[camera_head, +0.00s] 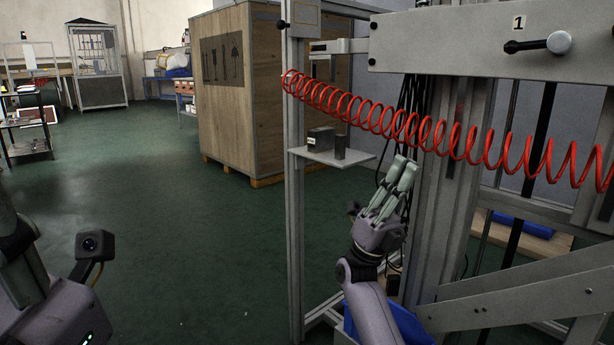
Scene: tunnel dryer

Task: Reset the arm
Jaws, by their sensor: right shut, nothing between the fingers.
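My right gripper (404,172) is raised at the right of the head view, in front of the grey metal frame. Its fingers point up and are close together, with nothing held between them. The fingertips show just below the red coiled hose and right of a small shelf. My left arm shows only in part at the lower left edge, and its gripper fingers cannot be made out there.
The red coiled hose (357,111) hangs across the grey machine frame (296,220). A small shelf (358,159) holds grey blocks (321,139). A large wooden crate (237,130) stands behind. A blue bin (408,325) is below my right arm. Green floor (160,220) is clear at left.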

